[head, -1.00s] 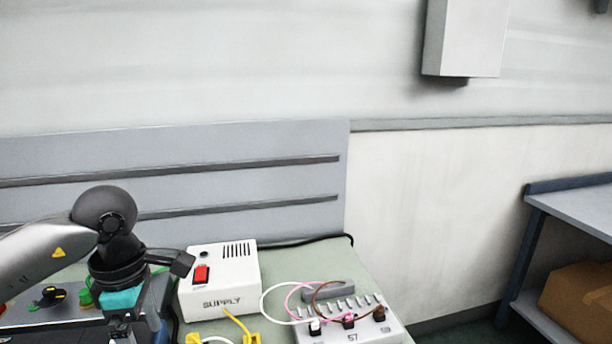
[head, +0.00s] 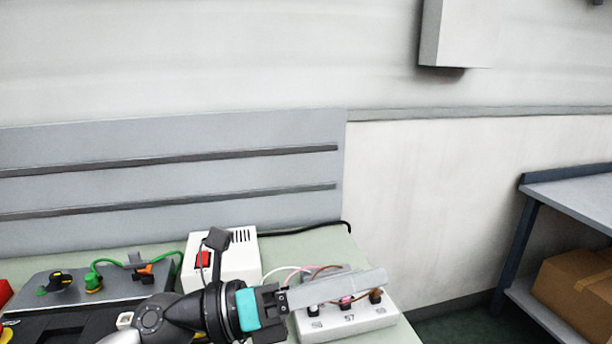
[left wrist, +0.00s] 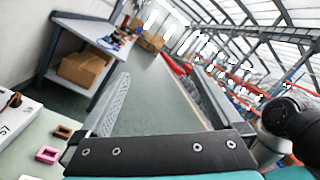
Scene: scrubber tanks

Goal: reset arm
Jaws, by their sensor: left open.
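My left gripper (head: 372,282) reaches in from the left, low over the bench, its fingers pointing right. It is open and nothing shows between its fingers. In the head view its grey fingers cover part of a white terminal block (head: 345,322) marked 57, with black, pink and brown plugs. The block's corner (left wrist: 14,120) shows at the left there. My right gripper is not in view.
The white supply box (head: 238,262) with a red switch stands behind my left arm. A grey panel unit (head: 60,287) with knobs and a green cable is at the left. A blue-grey table (head: 580,199) with a cardboard box (head: 575,297) beneath stands right, across open floor.

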